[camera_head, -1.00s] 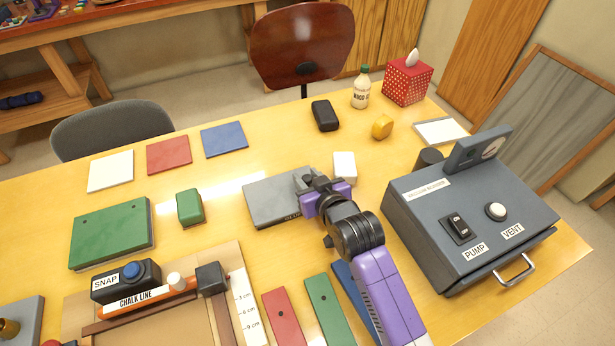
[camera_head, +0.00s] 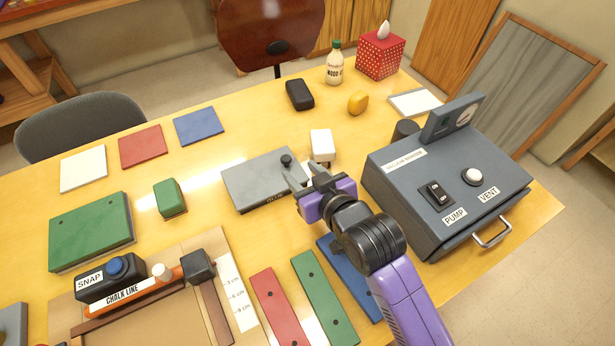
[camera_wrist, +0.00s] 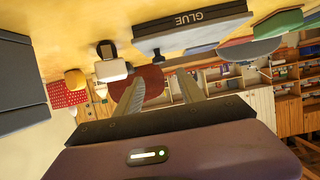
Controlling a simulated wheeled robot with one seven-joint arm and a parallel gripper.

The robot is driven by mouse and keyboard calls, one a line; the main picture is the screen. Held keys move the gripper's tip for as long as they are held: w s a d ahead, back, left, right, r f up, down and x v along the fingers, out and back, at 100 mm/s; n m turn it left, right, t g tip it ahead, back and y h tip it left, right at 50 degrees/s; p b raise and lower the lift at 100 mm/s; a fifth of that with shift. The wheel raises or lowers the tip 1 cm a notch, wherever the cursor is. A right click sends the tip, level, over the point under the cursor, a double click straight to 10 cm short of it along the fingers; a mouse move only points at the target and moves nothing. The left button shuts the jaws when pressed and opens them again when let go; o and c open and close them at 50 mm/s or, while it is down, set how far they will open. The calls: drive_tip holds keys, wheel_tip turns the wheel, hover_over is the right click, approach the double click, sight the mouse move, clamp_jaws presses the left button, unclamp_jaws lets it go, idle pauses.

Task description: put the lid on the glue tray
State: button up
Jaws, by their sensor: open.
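A white block (camera_head: 321,145) stands close behind my gripper. The vacuum chamber (camera_head: 450,195) is to the right. Red (camera_head: 275,305), green (camera_head: 325,305) and blue (camera_head: 350,277) strips lie in front. A green block (camera_head: 169,198) is left of the tray, with bare table between.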

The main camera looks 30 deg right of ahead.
drive_tip(key=shift+v, duration=1.1)
drive_tip(key=shift+s, duration=0.1)
drive_tip(key=s+f, duration=0.1)
drive_tip(key=s, duration=0.2)
drive_tip(key=s+f, duration=0.1)
drive_tip(key=s, duration=0.1)
drive_tip(key=s+f, duration=0.1)
drive_tip(key=s, duration=0.2)
drive_tip(key=shift+s+d+f, duration=0.15)
drive_tip(key=shift+s+f, duration=0.05)
drive_tip(key=shift+s, duration=0.1)
drive_tip(key=s, duration=0.7)
drive_tip(key=shift+f, duration=0.25)
drive_tip(key=shift+t, duration=0.4)
drive_tip(key=v, duration=0.6)
drive_tip(key=f+v, duration=0.1)
drive_tip(key=v, duration=0.2)
drive_tip(key=shift+s+r, duration=0.1)
drive_tip(key=shift+s, duration=0.35)
drive_tip(key=r+v, duration=0.2)
drive_tip(key=v, duration=0.6)
drive_tip(key=shift+w, duration=0.1)
